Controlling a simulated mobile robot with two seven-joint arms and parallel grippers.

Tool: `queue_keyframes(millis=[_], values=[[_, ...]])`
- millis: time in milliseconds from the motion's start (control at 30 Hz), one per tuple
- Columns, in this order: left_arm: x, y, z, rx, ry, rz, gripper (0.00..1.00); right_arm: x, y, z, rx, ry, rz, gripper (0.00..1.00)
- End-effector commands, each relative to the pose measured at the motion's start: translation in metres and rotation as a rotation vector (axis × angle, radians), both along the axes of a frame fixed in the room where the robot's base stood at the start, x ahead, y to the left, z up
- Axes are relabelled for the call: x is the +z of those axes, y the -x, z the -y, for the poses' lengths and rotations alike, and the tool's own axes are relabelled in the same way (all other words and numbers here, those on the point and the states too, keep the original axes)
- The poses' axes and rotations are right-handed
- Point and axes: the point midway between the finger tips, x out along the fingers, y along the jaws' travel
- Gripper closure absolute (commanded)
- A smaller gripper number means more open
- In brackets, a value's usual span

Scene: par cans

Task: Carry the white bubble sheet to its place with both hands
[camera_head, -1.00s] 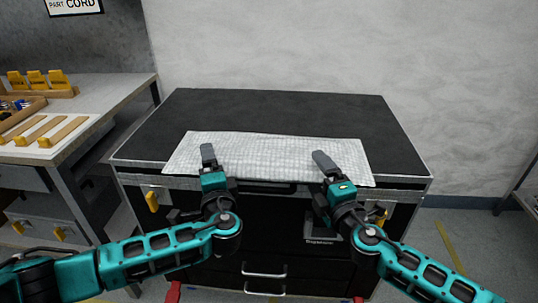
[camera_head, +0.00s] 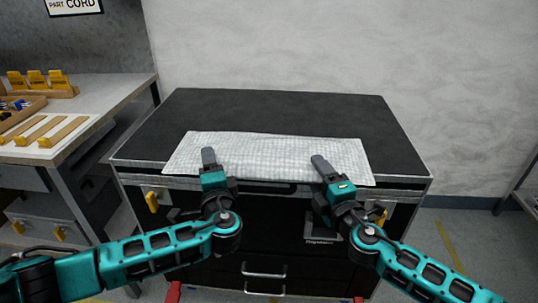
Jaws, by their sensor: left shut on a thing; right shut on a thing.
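The white bubble sheet (camera_head: 268,152) lies across the front part of the black cabinet top (camera_head: 280,112), spread wide and nearly flat. My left gripper (camera_head: 208,157) is shut on the sheet at its front edge, left of the middle. My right gripper (camera_head: 321,165) is shut on the sheet's front edge, right of the middle. The fingers lie over the sheet, and their lower parts are hidden.
A workbench (camera_head: 115,95) with wooden racks and yellow-handled pieces (camera_head: 38,133) stands on the left. A pale wall (camera_head: 340,45) rises behind the cabinet. The back strip of the cabinet top is bare. A shelf edge (camera_head: 528,190) shows at the far right.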

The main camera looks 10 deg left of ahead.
Motion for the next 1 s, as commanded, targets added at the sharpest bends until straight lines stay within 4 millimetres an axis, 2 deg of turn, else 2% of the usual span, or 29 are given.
queue_keyframes(millis=[333, 800, 1000], values=[[0.006, 0.0, 0.0, -0.001, -0.002, -0.001, 0.68, 0.006, 0.0, 0.0, 0.0, 0.002, 0.001, 0.71], [0.047, 0.0, 0.0, -0.001, -0.003, -0.001, 0.68, 0.048, 0.0, 0.0, 0.0, 0.002, 0.001, 0.71], [0.051, 0.0, 0.0, -0.001, -0.003, -0.001, 0.68, 0.051, 0.0, 0.0, 0.0, 0.003, 0.001, 0.71]])
